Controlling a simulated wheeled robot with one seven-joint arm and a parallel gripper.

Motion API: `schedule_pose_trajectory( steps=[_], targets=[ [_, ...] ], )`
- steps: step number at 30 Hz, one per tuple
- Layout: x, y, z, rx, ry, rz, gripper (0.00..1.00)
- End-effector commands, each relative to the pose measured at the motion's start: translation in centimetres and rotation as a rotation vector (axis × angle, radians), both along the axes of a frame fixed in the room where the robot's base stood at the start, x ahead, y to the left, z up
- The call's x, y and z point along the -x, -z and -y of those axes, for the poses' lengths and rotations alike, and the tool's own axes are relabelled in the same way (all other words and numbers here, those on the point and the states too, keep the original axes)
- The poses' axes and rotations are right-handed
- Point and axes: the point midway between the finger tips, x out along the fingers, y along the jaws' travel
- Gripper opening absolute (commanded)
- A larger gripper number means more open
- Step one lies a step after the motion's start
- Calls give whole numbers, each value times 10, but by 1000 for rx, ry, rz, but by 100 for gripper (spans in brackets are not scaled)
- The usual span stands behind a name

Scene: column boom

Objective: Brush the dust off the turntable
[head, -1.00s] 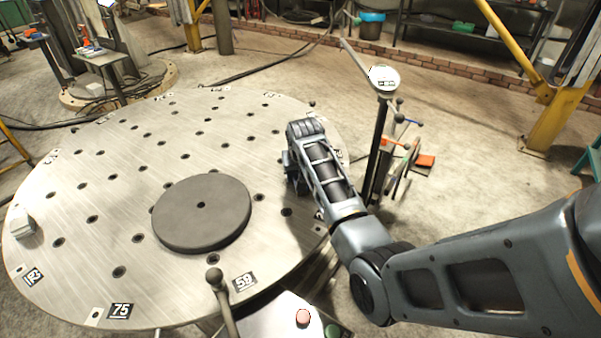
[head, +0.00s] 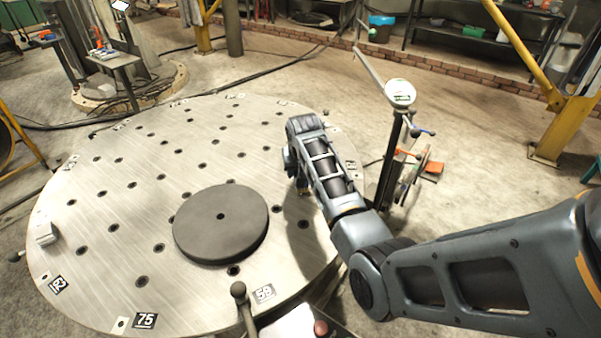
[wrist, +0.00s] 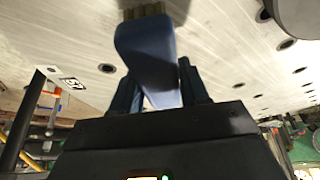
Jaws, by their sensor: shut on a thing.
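The turntable (head: 110,215) is a large round metal plate with many dark holes and numbered labels at its rim. It also shows in the wrist view (wrist: 225,70). My gripper (wrist: 158,88) is shut on a brush (wrist: 148,55) with a blue handle and short yellowish bristles. The bristles are close over the plate; I cannot tell if they touch it. In the head view my gripper (head: 299,180) is over the right part of the plate, mostly hidden behind my own arm. I cannot make out dust clearly.
A dark grey disc (head: 220,222) lies on the plate, left of my gripper. A small pale block (head: 46,234) sits at the left rim. A post with a round dial (head: 400,93) stands just right of the plate. A ball-topped lever (head: 239,290) rises at the front.

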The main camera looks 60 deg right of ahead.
Motion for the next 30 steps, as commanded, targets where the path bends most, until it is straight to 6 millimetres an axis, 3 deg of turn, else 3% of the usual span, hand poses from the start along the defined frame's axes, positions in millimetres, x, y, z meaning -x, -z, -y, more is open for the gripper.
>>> schedule_pose_trajectory(
  steps=[1,10,30],
  targets=[
    [-2,-9,0,0,-1,1,16],
    [-6,-32,0,0,-4,1,16],
    [-7,-31,-5,1,-14,-1,16]
  ],
)
